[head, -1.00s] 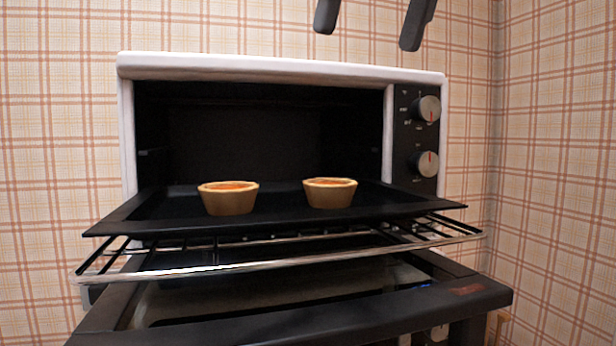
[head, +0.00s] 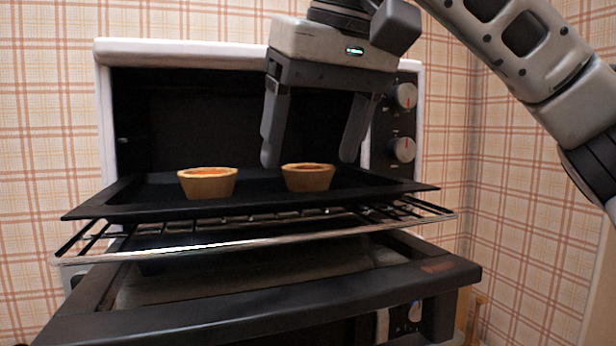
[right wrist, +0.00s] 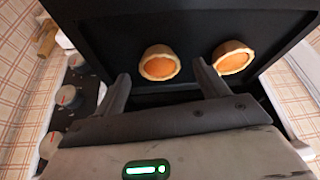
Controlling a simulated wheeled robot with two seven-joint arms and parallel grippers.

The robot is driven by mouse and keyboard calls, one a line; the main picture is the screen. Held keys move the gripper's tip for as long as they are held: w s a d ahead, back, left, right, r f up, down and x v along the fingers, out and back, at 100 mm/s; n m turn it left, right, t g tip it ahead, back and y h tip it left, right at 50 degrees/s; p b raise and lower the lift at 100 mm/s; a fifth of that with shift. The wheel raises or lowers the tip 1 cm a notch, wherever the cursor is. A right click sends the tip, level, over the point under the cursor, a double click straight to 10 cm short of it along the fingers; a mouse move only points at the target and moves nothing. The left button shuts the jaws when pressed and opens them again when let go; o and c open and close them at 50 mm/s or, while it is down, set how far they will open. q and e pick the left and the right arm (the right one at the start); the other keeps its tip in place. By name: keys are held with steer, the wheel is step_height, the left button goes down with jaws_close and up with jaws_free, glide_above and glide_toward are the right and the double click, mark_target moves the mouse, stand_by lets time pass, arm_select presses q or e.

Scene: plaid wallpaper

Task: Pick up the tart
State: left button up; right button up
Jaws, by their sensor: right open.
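Two tarts with pale crusts and orange filling stand on the black baking tray (head: 390,187). The left tart (head: 207,184) is apart from my gripper. The right tart (head: 308,179) is just below and in front of my right gripper (head: 309,161), whose fingers are open and point down, wide apart. In the right wrist view, the right tart (right wrist: 159,66) shows between and beyond the open fingertips (right wrist: 163,76), and the left tart (right wrist: 233,60) lies off to the right. Nothing is held. My left gripper is out of view.
The tray rests on a wire rack (head: 255,243) pulled out of the white toaster oven (head: 106,130). The oven door (head: 270,300) hangs open below. Control knobs (head: 404,150) sit on the oven's right side, close to my right gripper.

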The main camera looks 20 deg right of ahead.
steer(key=shift+x, duration=1.1)
steer(key=c, duration=1)
steer(key=shift+r, duration=0.1)
